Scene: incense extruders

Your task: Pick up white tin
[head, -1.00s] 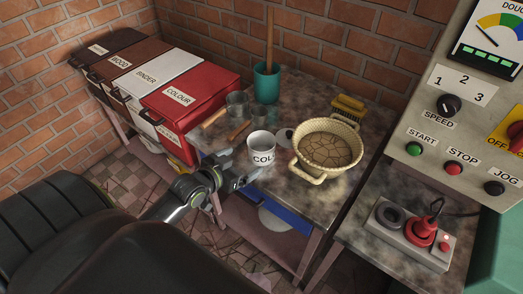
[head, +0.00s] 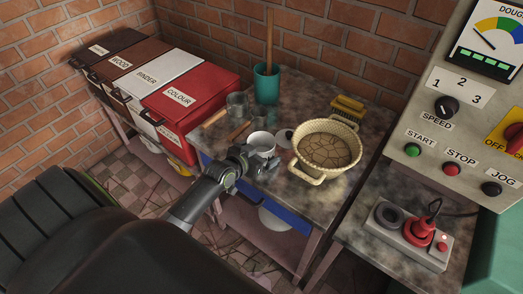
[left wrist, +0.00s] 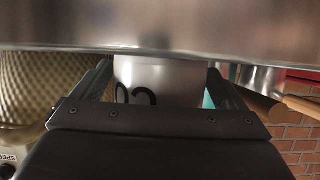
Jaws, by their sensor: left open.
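The white tin (head: 262,140) stands upright on the worktable, left of the wicker basket, and only its rim and upper part show in the head view. My left gripper (head: 262,164) is in front of it and hides the lower part with the label. In the left wrist view the tin's pale side with dark lettering (left wrist: 150,80) fills the gap between the two open fingers of my left gripper (left wrist: 160,85). I cannot tell whether the fingers touch it. My right gripper is not in view.
The wicker basket (head: 330,147) stands close to the right of the tin. A metal cup (head: 237,105), a teal pot (head: 266,85) with a wooden stick and a brush (head: 348,105) stand behind. The red colour bin (head: 190,105) is at left. A control panel (head: 450,130) stands at right.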

